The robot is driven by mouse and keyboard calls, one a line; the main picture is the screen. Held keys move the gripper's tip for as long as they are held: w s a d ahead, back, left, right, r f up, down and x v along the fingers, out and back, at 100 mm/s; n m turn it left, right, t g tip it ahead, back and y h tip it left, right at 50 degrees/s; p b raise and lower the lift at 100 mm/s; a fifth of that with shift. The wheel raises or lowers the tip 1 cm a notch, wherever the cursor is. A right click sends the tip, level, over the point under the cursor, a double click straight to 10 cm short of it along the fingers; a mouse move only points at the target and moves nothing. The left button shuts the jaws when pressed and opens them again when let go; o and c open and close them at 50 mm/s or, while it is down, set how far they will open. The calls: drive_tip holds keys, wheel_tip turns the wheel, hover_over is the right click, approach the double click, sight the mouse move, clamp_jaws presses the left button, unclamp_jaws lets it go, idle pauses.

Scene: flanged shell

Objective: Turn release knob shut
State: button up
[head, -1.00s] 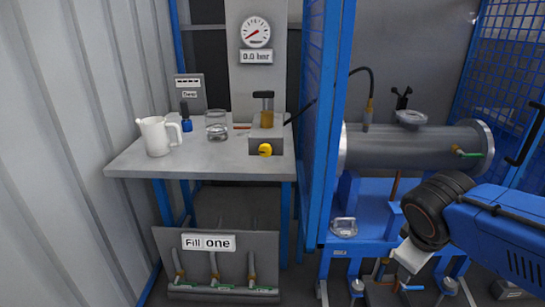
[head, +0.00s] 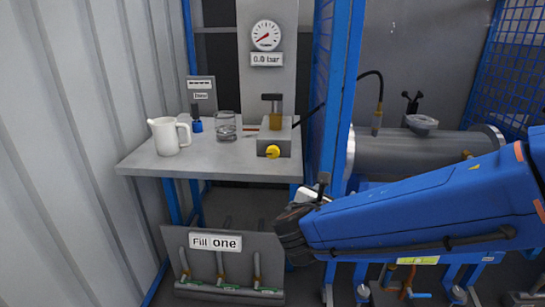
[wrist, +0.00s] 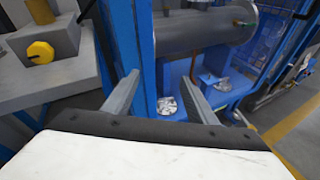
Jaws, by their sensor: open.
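The yellow release knob (head: 272,152) sits on the front of the grey pump block (head: 283,139), near the front right of the bench top. The knob (wrist: 41,51) also shows at the upper left of the wrist view. I cannot tell how far the knob is turned. My gripper (wrist: 162,88) is open and empty, its two fingers spread apart. It points past the blue post, to the right of the knob and not touching it. In the head view my gripper is mostly hidden behind my blue arm.
The bench (head: 215,158) also carries a white jug (head: 168,137) and a glass (head: 225,127). A gauge (head: 265,36) above reads 0.0 bar. A blue post (head: 340,90) and mesh panel stand right of the bench. A grey flanged cylinder (head: 420,152) lies beyond the post.

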sight(273, 154)
drive_tip(key=a+r+n+t+y, duration=0.2)
drive_tip(key=a+n+t+y, duration=0.35)
drive_tip(key=a+n, duration=0.85)
drive_tip(key=w+a+m, duration=0.1)
drive_tip(key=w, duration=0.4)
drive_tip(key=w+a+m, duration=0.1)
drive_tip(key=w, duration=0.5)
drive_tip(key=w+a+m+g, duration=0.1)
drive_tip(key=w+m, duration=0.1)
drive_tip(key=w, duration=0.4)
drive_tip(key=shift+a+f+y, duration=0.25)
drive_tip(key=shift+a+y, duration=0.1)
drive_tip(key=shift+a, duration=0.05)
drive_tip(key=c, duration=1.1)
